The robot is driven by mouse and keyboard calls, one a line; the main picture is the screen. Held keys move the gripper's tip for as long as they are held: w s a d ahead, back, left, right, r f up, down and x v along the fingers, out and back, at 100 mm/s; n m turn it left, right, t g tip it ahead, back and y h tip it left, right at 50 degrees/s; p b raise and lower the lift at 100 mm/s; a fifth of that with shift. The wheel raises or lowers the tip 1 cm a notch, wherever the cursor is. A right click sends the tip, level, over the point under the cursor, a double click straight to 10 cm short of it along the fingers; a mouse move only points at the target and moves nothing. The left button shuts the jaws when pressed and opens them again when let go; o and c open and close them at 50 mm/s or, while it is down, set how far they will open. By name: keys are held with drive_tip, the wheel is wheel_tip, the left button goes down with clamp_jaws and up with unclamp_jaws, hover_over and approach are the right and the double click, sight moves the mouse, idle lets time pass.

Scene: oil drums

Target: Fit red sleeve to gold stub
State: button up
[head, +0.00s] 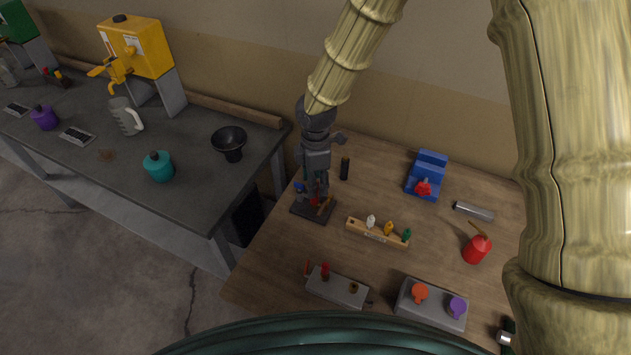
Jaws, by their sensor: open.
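A grey block (338,290) lies at the front left of the wooden table. A small gold-brown stub (354,287) stands on its right part, and nothing shows over the stub. A red upright piece (325,271) stands on the block's left part. My gripper (316,197) points down over a dark square base (311,211) behind the block, well apart from the stub. It is open. Small red, blue and yellowish pieces show around its fingers, partly hidden; I cannot tell which of the red pieces is the sleeve, or whether the fingers touch any.
A wooden rack (377,234) with small white, yellow and green bottles stands right of my gripper. A black cylinder (345,168), a blue stand (427,175), a red can (476,249) and a grey box (431,306) are also on the table. Bare wood lies between the dark base and the grey block.

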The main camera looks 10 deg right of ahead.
wheel_tip(320, 180, up, 11)
drive_tip(key=shift+r, duration=0.2)
idle(0.3)
drive_tip(key=shift+d, duration=0.1)
idle(1.6)
